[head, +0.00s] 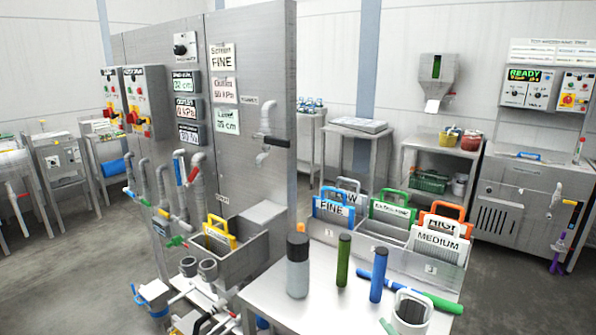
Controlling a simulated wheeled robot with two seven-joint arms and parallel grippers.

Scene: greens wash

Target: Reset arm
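Neither of my grippers shows in the head view, and I cannot make out either arm. The steel table (262,293) in front holds a rack of handled screen cassettes. A yellow-handled cassette (219,235) sits in a steel trough (240,262) at the panel.
A grey bottle (297,268), a green cylinder (343,260), a blue cylinder (377,275), a blue-green rod (422,295) and a white open-topped container (410,310) stand or lie on the table. A tall steel panel (240,140) with pipes and valves rises at left. Floor shows at far right.

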